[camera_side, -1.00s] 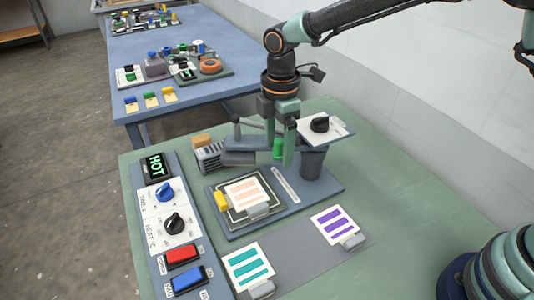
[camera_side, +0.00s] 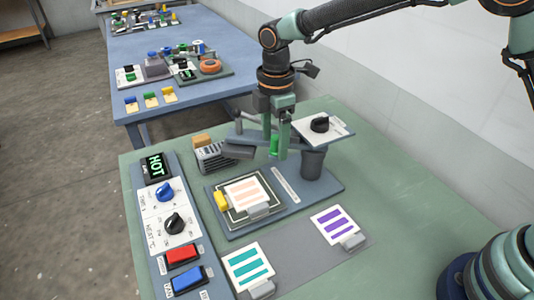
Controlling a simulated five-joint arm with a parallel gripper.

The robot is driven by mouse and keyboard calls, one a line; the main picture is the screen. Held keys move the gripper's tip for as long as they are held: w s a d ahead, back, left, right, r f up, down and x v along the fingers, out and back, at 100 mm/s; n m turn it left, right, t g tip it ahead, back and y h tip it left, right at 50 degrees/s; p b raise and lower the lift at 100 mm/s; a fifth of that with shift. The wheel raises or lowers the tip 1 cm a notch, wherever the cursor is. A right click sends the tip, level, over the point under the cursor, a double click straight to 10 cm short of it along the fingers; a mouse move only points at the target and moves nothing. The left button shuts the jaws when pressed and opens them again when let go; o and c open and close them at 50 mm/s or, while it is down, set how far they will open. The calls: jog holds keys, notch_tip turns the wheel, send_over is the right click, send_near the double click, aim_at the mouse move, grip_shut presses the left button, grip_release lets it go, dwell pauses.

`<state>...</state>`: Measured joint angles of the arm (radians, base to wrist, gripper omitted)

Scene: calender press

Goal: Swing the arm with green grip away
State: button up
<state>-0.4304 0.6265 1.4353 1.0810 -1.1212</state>
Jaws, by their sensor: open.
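The press arm with the green grip (camera_side: 274,145) stands at the back of the blue-grey press base (camera_side: 325,186). Its grey arm (camera_side: 238,151) reaches left of the grip, by the vented block. My gripper (camera_side: 274,152) points down from above, with one finger on each side of the green grip. The fingers look apart, and I cannot tell whether either touches the grip. The press bed (camera_side: 227,217) in front is uncovered. A white card with peach stripes (camera_side: 247,191) lies on it, with a yellow block (camera_side: 221,201) at its left edge.
A white plate with a black knob (camera_side: 320,124) stands close right of my gripper, above a dark round post (camera_side: 312,163). A vented block (camera_side: 212,157) is at left. Cards with teal stripes (camera_side: 248,266) and purple stripes (camera_side: 335,224) lie in front. A control panel (camera_side: 172,222) runs along the left.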

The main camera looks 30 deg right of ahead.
jog(key=shift+w, duration=0.25)
jog(key=shift+w+d, duration=0.2)
jog(key=shift+w, duration=0.4)
jog(key=shift+w+d, duration=0.2)
jog(key=shift+w, duration=0.45)
